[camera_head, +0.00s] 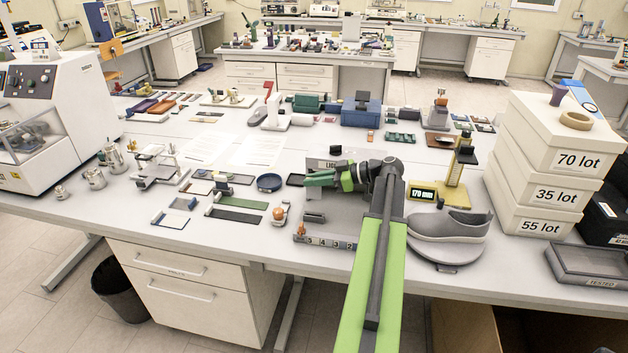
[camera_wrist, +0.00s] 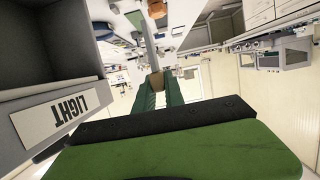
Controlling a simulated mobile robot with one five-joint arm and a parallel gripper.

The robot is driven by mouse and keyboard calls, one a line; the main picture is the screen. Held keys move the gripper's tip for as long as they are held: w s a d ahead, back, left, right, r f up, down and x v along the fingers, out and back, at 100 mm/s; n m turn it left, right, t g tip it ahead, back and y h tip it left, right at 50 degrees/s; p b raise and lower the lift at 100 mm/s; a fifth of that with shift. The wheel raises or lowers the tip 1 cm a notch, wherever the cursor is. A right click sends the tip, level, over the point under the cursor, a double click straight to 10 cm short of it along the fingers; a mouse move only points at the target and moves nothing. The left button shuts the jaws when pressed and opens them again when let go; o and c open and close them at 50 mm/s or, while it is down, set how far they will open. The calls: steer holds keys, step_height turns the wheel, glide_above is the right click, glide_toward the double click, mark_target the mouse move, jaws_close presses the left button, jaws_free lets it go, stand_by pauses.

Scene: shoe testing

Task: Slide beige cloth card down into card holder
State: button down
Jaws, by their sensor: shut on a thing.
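My gripper (camera_head: 318,178) points left in the head view, in front of the grey box labelled LIGHT (camera_head: 350,207). Its green fingers are closed together in the wrist view (camera_wrist: 162,92). A small tan piece between the fingertips looks like the beige cloth card (camera_wrist: 157,80); most of it is hidden, and I cannot make it out in the head view. I cannot tell for sure which thing is the card holder. Low flat boards (camera_head: 235,214) and a pale board with blue ends (camera_head: 174,213) lie on the table left of my gripper.
The LIGHT box also fills the left of the wrist view (camera_wrist: 45,45). A round blue dish (camera_head: 270,183) and an orange-topped piece (camera_head: 280,212) stand left of my gripper. A grey shoe (camera_head: 448,224) and stacked white boxes (camera_head: 545,150) are on the right.

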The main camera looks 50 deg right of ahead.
mark_target(314, 196)
steer(key=shift+f+b, duration=2.65)
steer(key=shift+f, duration=0.2)
steer(key=shift+s, duration=0.1)
steer(key=shift+r, duration=0.1)
steer(key=shift+f, duration=0.25)
steer(key=shift+f+b, duration=0.3)
steer(key=shift+b, duration=0.2)
steer(key=shift+f+b, duration=1.15)
steer(key=c, duration=1.3)
jaws_free()
steer(key=shift+c, duration=0.2)
